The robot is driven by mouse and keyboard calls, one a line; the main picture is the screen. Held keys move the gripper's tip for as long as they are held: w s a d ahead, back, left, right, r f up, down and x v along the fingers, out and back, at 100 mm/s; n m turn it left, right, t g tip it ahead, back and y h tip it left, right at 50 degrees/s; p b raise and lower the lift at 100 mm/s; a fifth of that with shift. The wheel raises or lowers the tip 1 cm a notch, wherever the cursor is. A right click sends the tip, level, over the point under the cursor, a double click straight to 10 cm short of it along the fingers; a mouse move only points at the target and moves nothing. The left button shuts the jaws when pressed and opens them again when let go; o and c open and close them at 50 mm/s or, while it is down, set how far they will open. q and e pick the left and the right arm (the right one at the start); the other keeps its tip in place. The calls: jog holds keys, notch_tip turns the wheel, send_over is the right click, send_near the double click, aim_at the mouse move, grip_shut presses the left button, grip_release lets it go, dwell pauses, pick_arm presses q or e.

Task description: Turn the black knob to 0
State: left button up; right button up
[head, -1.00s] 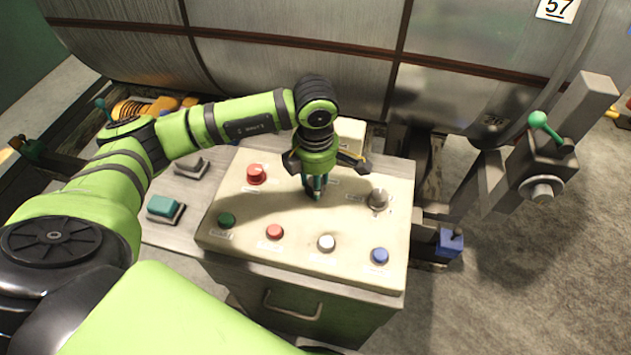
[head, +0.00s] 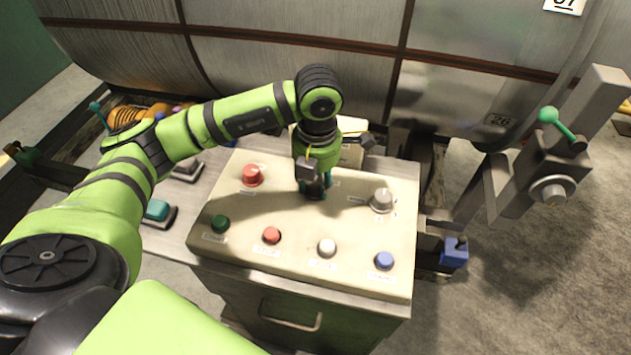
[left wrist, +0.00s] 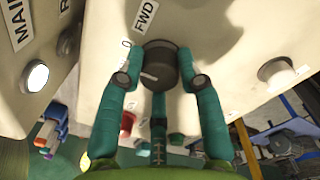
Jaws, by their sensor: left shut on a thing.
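The black knob (left wrist: 160,66) is a dark round dial with a pale pointer line, on the cream control panel (head: 290,228). In the left wrist view my left gripper (left wrist: 158,80) has its teal fingers closed around the knob, with the FWD label just above it. In the head view my left gripper (head: 314,190) points down at the panel's middle and mostly hides the knob. My right gripper does not show.
Green (head: 220,224), red (head: 271,236), white (head: 327,247) and blue (head: 384,260) buttons line the panel's front. A large metal cylinder (head: 300,70) stands close behind.

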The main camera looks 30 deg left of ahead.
aim_at(316, 184)
pick_arm(q)
jog(key=shift+s, duration=0.1)
dwell(0.3)
jog(key=o, duration=1.2)
jog(key=shift+c, duration=0.2)
notch_tip(316, 184, up, 12)
jog(key=shift+d, duration=0.15)
jog(key=shift+s, duration=0.1)
